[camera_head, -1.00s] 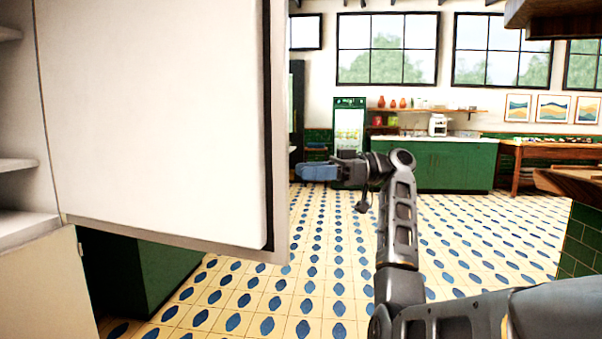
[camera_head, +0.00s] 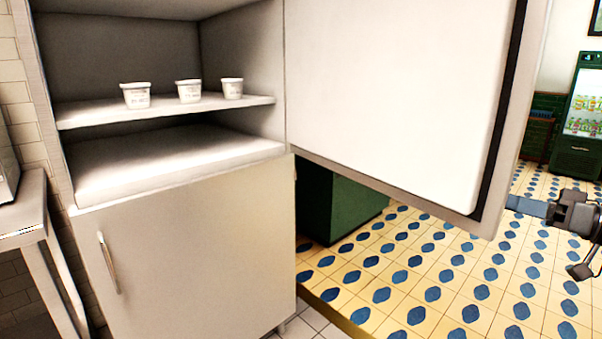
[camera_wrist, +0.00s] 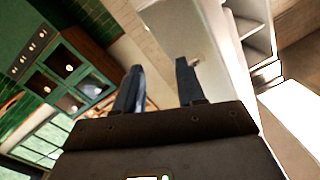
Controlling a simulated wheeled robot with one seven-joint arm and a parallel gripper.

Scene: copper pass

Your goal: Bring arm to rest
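My gripper (camera_head: 528,206) is at the right edge of the head view, just beyond the lower corner of the open white door. Part of the arm is cut off by the picture edge. In the wrist view my gripper (camera_wrist: 159,82) shows two dark fingers standing apart with nothing between them. It is open and empty, held in the air. In the head view I cannot tell whether it touches the door (camera_head: 395,95).
A white cabinet (camera_head: 195,250) stands open at left, with several shelves and three small white tubs (camera_head: 189,92) on one. Its door reaches out toward my arm. A drinks cooler (camera_head: 585,120) stands far right. Tiled floor (camera_head: 440,275) lies clear in front.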

